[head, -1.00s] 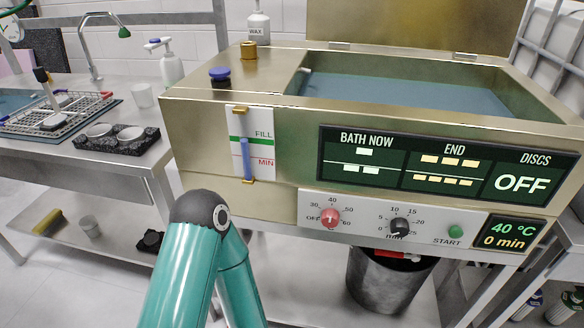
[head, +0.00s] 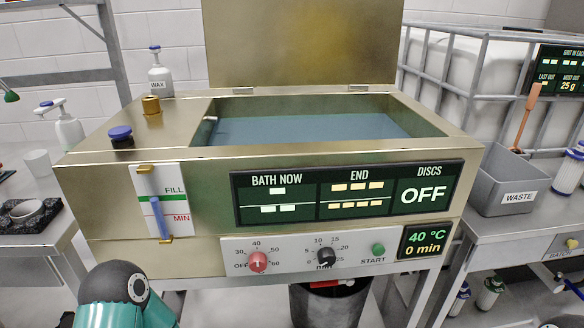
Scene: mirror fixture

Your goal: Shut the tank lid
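The tank (head: 150,215) is a brass-coloured metal box in the middle of the head view, with blue-grey liquid (head: 310,130) in its open basin. Its lid (head: 300,45) stands upright, open, along the back edge on two hinges. The lid's top edge is cut off by the picture. The display on the front reads OFF under DISCS, and 40 °C and 0 min. Part of my teal arm shows at the bottom left, in front of the tank. Neither of my grippers is in view.
A WAX bottle (head: 160,75) stands behind the tank's left side. A blue cap (head: 121,135) and a brass knob (head: 151,105) rise from the tank's top left. A grey WASTE bin (head: 505,180) stands on a table to the right. A dark bucket (head: 330,305) is below the tank.

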